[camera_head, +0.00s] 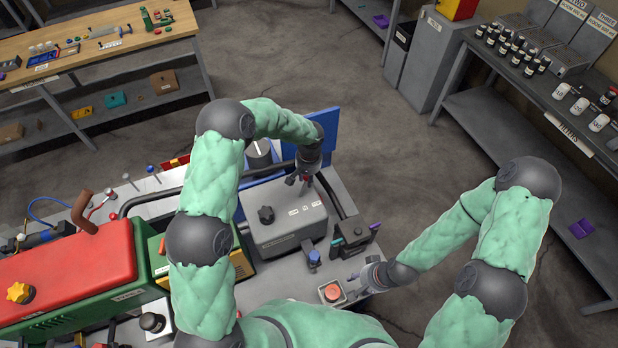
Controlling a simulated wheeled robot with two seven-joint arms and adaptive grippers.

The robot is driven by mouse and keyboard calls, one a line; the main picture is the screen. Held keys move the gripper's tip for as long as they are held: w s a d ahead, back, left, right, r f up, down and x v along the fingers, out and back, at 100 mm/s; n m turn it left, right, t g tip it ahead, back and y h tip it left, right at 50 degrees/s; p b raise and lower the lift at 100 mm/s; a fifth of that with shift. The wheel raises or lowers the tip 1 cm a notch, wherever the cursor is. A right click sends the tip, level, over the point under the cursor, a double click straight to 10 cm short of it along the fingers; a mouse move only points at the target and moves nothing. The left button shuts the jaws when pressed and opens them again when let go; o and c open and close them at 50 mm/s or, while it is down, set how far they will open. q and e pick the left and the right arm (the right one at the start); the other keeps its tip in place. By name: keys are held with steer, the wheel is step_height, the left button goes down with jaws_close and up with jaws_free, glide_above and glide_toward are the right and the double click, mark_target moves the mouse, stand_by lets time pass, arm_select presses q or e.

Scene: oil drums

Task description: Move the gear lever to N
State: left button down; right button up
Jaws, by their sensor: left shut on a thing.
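A red and green machine (70,270) with a yellow knob fills the bench's left. A blue panel (325,130) stands behind the gearbox, and a small dark holder (352,238) to its right. Shelves with bottles (505,50) line the right; the floor between is clear.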

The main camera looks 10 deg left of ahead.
arm_select(q)
steer(key=shift+s+a+t+h+b, duration=0.5)
steer(key=shift+s+a+h+b, duration=0.2)
steer(key=shift+a+h+b, duration=0.2)
steer(key=shift+s+a+t+h, duration=0.3)
steer(key=shift+s+a+h, duration=0.1)
steer(key=shift+h, duration=0.1)
steer(key=c, duration=0.9)
jaws_free()
steer(key=shift+r, duration=0.1)
steer(key=shift+c, duration=0.2)
steer(key=shift+w, duration=0.1)
steer(key=shift+a+r, duration=0.1)
steer(key=shift+r, duration=0.05)
steer(key=v, duration=1.1)
steer(key=shift+s+r, duration=0.2)
steer(key=shift+r, duration=0.15)
